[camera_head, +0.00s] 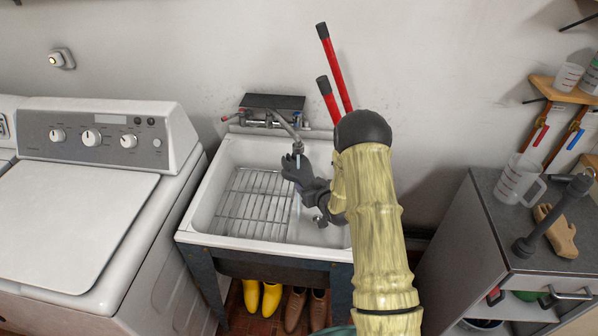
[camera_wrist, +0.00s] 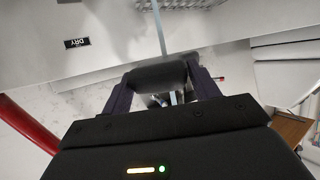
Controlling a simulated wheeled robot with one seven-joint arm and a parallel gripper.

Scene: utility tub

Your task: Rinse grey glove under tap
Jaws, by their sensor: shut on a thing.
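The grey glove (camera_head: 295,173) hangs over the white utility tub (camera_head: 226,243), below the spout of the tap (camera_head: 297,143). A thin pale stream shows between the spout and the glove. My gripper (camera_head: 318,194) is shut on the glove, to its right in the head view. In the wrist view the dark fingers of my gripper (camera_wrist: 163,82) stand either side of the grey glove (camera_wrist: 158,74), and a pale stream runs from it to the top edge. Parts of the glove are hidden by the fingers.
A wire rack (camera_head: 250,205) covers the tub's left part. Red-handled bars (camera_head: 335,70) lean on the wall behind my arm. A washer (camera_head: 90,150) stands left; a cabinet with a measuring jug (camera_head: 518,180) stands right.

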